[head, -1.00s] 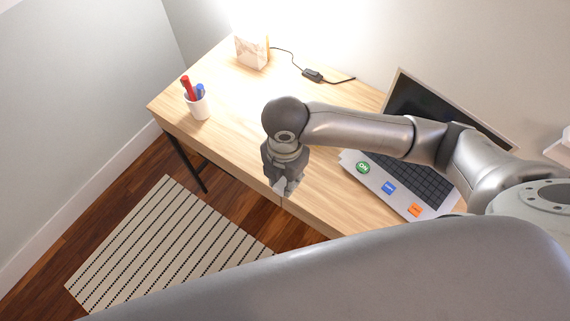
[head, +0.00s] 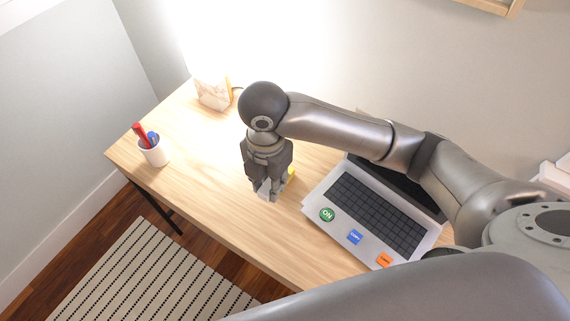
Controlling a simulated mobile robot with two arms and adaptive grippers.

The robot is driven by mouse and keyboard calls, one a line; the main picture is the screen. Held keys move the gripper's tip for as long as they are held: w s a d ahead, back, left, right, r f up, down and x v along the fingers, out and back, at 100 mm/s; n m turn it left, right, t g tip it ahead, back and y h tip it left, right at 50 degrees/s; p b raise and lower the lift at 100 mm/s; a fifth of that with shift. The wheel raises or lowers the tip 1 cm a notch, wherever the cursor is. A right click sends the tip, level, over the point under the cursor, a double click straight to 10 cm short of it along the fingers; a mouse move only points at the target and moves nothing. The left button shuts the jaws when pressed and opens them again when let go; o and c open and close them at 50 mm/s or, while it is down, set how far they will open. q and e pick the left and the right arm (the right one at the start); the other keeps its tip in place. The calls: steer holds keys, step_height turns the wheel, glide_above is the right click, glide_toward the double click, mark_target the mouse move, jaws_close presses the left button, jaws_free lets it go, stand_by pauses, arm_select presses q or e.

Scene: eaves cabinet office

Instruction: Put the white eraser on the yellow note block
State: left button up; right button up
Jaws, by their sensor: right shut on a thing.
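My right gripper (head: 268,190) points down over the middle of the desk, left of the laptop. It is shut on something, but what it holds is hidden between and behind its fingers. A small part of the yellow note block (head: 291,173) shows just right of and behind the gripper; the rest is hidden by it. I cannot make out the white eraser in this view. My left gripper is not in view.
The wooden desk (head: 205,165) holds a white cup (head: 154,152) with red and blue pens, a lit lamp (head: 213,93), and a laptop (head: 375,215) with green, blue and orange buttons on it. The desk is clear between cup and gripper. A striped rug (head: 140,275) lies on the floor.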

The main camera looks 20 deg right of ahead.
steer(key=w+d+f, duration=0.1)
steer(key=w+f, duration=0.1)
steer(key=w, duration=0.1)
steer(key=w+d+f+p, duration=0.1)
steer(key=w+d+f, duration=0.1)
steer(key=w+f, duration=0.1)
steer(key=w+d+f, duration=0.1)
steer(key=w+f, duration=0.2)
steer(key=w, duration=0.1)
steer(key=shift+w+d, duration=0.1)
steer(key=shift+d, duration=0.05)
steer(key=shift+w+d+f, duration=0.1)
steer(key=shift+w+f, duration=0.15)
steer(key=shift+w+d+f, duration=0.15)
steer(key=shift+w+f, duration=0.1)
steer(key=shift+f, duration=0.1)
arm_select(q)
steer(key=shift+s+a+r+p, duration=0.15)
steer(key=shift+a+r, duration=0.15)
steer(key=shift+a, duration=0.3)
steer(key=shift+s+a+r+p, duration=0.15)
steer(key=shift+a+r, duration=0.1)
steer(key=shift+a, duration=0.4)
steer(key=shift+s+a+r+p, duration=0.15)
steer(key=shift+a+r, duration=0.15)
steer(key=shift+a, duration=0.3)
arm_select(e)
steer(key=shift+f, duration=1.65)
